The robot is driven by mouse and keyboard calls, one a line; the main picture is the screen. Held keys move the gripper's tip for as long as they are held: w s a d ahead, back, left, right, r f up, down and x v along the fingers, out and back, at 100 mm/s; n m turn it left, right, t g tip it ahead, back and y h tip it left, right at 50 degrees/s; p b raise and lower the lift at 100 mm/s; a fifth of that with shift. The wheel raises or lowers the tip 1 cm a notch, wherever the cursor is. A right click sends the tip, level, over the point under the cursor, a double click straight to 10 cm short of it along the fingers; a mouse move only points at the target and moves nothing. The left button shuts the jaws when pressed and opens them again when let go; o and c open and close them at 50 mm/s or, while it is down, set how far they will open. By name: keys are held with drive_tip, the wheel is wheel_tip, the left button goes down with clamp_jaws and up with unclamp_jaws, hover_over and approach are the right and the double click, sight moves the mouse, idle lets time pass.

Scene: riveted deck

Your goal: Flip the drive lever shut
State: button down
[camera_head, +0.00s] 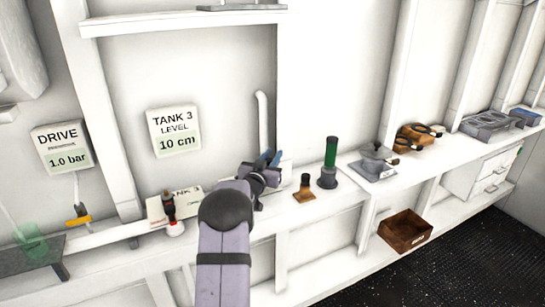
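The DRIVE sign (61,148) hangs on the wall at the left and reads 1.0 bar. Below it is a small valve with an orange-yellow lever (79,220), which lies roughly level across a thin upright stem. I take this for the drive lever; it is small, so its exact setting is hard to read. My gripper (270,157) is well to the right of the lever, above the bench by a white pipe. My arm hides part of the bench.
A TANK 3 sign (174,132) reads 10 cm. A red-and-black fitting (170,210) stands between lever and gripper. A green translucent cylinder (31,240) is at far left. A green-topped column (329,163), a brown block (305,188) and a brown box (405,231) are to the right.

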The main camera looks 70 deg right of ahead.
drive_tip(key=shift+s+a+r+m+g+y+p, duration=0.1)
drive_tip(key=shift+s+a+m+g+y+p, duration=0.15)
drive_tip(key=shift+s+a+m+g, duration=0.7)
drive_tip(key=shift+s+a+f+m+g+y+p, duration=0.1)
drive_tip(key=shift+s+a+m+g+y+p, duration=0.15)
drive_tip(key=shift+m+g, duration=0.75)
drive_tip(key=shift+s+a+r+m+g+y+p, duration=0.1)
drive_tip(key=shift+s+a+m+g+y+p, duration=0.4)
drive_tip(key=shift+g, duration=1.05)
drive_tip(key=shift+s+a+h+b, duration=0.1)
drive_tip(key=shift+s+h+b, duration=0.05)
drive_tip(key=shift+h+b, duration=0.2)
drive_tip(key=c, duration=1.5)
unclamp_jaws()
drive_tip(key=shift+b+v, duration=1.7)
drive_tip(key=shift+v, duration=2)
